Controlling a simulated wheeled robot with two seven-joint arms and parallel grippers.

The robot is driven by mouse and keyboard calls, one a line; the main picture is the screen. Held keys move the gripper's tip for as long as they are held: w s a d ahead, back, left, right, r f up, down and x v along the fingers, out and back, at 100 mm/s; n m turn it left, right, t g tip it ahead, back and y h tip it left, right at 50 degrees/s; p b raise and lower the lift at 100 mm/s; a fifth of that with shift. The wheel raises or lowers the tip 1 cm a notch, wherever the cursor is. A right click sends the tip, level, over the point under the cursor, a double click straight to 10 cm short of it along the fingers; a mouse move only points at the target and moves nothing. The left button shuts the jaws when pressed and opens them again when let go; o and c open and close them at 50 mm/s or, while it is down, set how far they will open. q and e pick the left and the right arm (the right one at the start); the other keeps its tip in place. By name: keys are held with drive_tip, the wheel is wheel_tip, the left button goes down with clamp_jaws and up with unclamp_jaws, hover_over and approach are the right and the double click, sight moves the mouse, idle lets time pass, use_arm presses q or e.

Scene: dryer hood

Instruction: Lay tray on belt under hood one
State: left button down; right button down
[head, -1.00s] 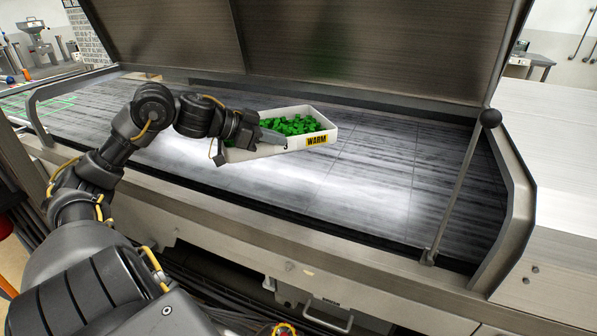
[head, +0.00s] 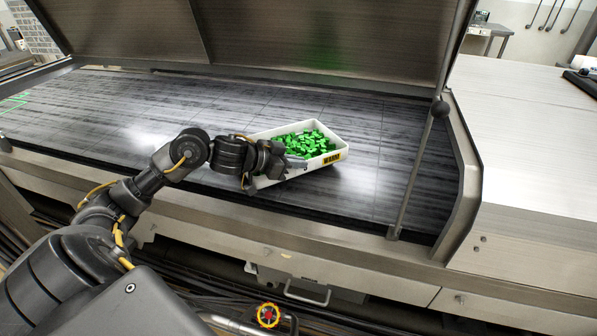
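A white tray (head: 337,156) full of small green pieces (head: 304,144) is over the dark belt (head: 95,105), below the raised hood (head: 330,38). A yellow label reading WARM is on its right front wall. My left gripper (head: 291,163) is at the tray's near left side and appears shut on its wall; the arm hides part of that side. I cannot tell for sure whether the tray's base touches the belt. My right gripper is out of view.
A steel housing (head: 530,150) lies further right. Bare belt extends left of the tray and between tray and rod.

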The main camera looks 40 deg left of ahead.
sight(294, 172)
use_arm(q)
drive_tip(key=shift+w+d+f, duration=0.1)
drive_tip(key=shift+d, duration=0.1)
wheel_tip(294, 172, down, 3)
drive_tip(key=shift+w+f, duration=0.1)
drive_tip(key=shift+f, duration=0.05)
drive_tip(key=c, duration=2)
unclamp_jaws()
drive_tip(key=shift+f, duration=0.1)
drive_tip(key=shift+c, duration=0.2)
drive_tip(key=o, duration=0.4)
drive_tip(key=shift+s+a+r, duration=0.25)
drive_tip(key=shift+s, duration=0.3)
drive_tip(key=b+v, duration=0.1)
drive_tip(key=v, duration=0.7)
drive_tip(key=shift+s+r, duration=0.1)
drive_tip(key=shift+s, duration=0.15)
drive_tip(key=shift+v, duration=1.2)
